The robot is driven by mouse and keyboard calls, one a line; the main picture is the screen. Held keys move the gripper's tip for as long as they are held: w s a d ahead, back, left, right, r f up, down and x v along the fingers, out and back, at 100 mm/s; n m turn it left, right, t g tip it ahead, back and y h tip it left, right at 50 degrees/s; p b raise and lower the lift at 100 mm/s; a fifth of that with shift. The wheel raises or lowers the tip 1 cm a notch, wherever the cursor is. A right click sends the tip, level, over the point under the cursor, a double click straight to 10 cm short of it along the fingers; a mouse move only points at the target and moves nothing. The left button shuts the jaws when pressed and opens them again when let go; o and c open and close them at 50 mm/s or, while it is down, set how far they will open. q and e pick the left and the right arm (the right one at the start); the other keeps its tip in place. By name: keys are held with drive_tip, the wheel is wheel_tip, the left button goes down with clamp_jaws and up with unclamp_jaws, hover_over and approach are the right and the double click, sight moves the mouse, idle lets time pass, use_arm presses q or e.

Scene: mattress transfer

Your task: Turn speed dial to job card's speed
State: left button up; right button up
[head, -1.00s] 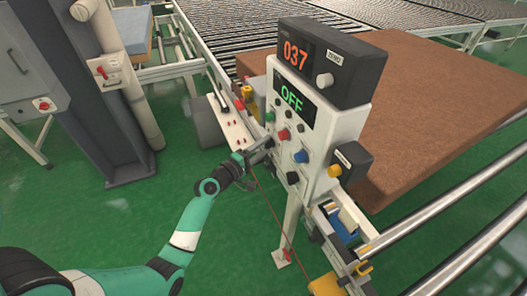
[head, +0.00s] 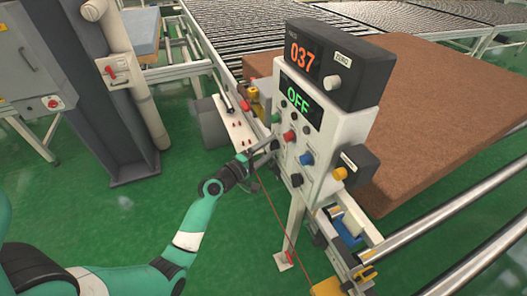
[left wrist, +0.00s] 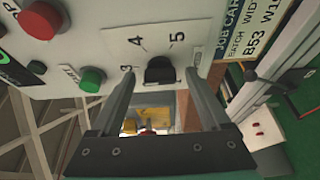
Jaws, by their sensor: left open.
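The speed dial (left wrist: 160,69) is a black knob on the white panel in the left wrist view. The numbers 3, 4 and 5 show around it; its pointer direction is unclear. My left gripper (left wrist: 159,80) is open, with one finger on each side of the dial; contact cannot be told. In the head view my left gripper (head: 271,147) is at the left side of the control box (head: 322,153). The job card (left wrist: 244,22) is partly in view, reading "BATCH", "WIDTH" and "B53"; its speed is not visible. My right gripper is out of view.
A green button (left wrist: 92,80) and a red button (left wrist: 40,20) sit left of the dial. The upper display (head: 302,57) reads 037 and the lower display (head: 297,97) reads OFF. A brown mattress (head: 430,110) lies behind the box.

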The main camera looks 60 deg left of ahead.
use_arm(q)
drive_tip(key=v, duration=1.1)
drive_tip(key=shift+s, duration=0.2)
